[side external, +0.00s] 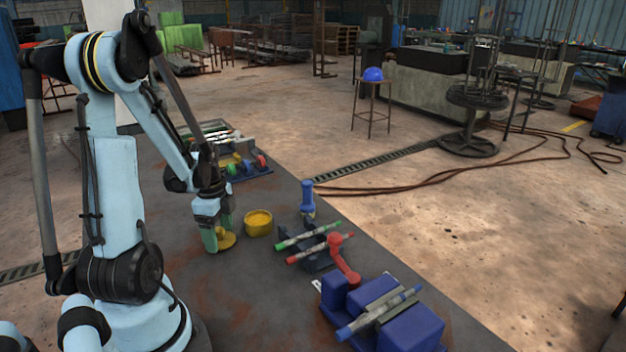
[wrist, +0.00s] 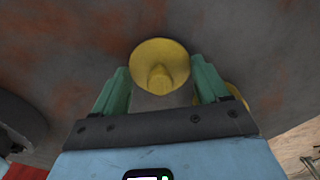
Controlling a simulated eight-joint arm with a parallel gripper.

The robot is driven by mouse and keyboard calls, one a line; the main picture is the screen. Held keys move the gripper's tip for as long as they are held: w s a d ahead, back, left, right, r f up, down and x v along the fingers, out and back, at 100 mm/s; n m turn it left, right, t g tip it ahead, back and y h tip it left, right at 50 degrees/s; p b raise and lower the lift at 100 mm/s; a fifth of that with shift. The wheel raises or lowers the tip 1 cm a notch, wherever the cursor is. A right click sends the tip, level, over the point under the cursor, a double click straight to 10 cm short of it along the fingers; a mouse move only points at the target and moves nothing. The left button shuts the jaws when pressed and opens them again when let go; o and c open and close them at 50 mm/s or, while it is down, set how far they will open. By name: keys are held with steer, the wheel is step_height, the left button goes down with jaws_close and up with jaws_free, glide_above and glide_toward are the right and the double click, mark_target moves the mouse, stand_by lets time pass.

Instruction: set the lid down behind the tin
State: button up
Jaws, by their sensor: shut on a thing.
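The yellow lid (side external: 228,241) is a round disc with a knob, at the tips of my gripper (side external: 217,238). In the wrist view the lid (wrist: 160,52) lies between the green fingers, with its knob toward me, and my gripper is shut on it. The lid is low over the table, and I cannot tell whether it touches the surface. The yellow tin (side external: 258,224) stands upright on the table just right of the lid in the side view. In the wrist view the tin (wrist: 238,98) is mostly hidden behind the right finger.
A blue upright tool (side external: 307,198), a rack with green and red rods (side external: 318,240) and blue blocks (side external: 410,328) stand to the right on the dark table (side external: 265,290). A tray of coloured parts (side external: 240,170) lies behind. The table in front of the lid is bare.

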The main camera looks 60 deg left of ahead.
mark_target(218, 229)
steer(key=o, duration=1.1)
steer(key=shift+r, duration=0.15)
step_height(218, 229, up, 12)
steer(key=w+d+n+t, duration=0.2)
steer(key=w+d+n, duration=0.1)
steer(key=d, duration=0.5)
steer(key=w+d+n+t, duration=0.2)
steer(key=w+d+n, duration=0.1)
steer(key=d, duration=0.5)
steer(key=w+d+r+n+t, duration=0.1)
steer(key=w+d+n+t, duration=0.2)
steer(key=d, duration=0.5)
steer(key=shift+w+d+r, duration=0.1)
steer(key=shift+w+d, duration=0.2)
steer(key=shift+w, duration=0.45)
